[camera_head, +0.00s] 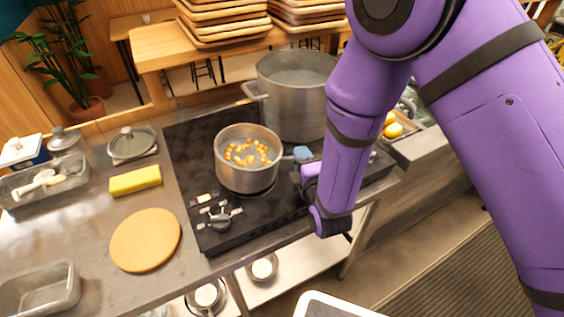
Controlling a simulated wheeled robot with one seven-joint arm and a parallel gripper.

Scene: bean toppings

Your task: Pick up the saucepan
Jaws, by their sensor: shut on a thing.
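The saucepan (248,178) is a grey metal pan with several orange-brown beans inside. It is over the black stovetop (184,165), and a dark patch shows beneath its right side. I cannot tell whether its base touches the burner. My gripper (301,160) is at the saucepan's right side, shut on its handle. My purple arm reaches in from the upper right and hides most of the handle and the jaws. A small blue part shows at the grip.
A large pot (292,115) stands right behind the saucepan. A yellow sponge (135,181), a round wooden board (145,240) and a metal tray (40,290) are on the counter to the left. Stacked trays (222,20) stand behind.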

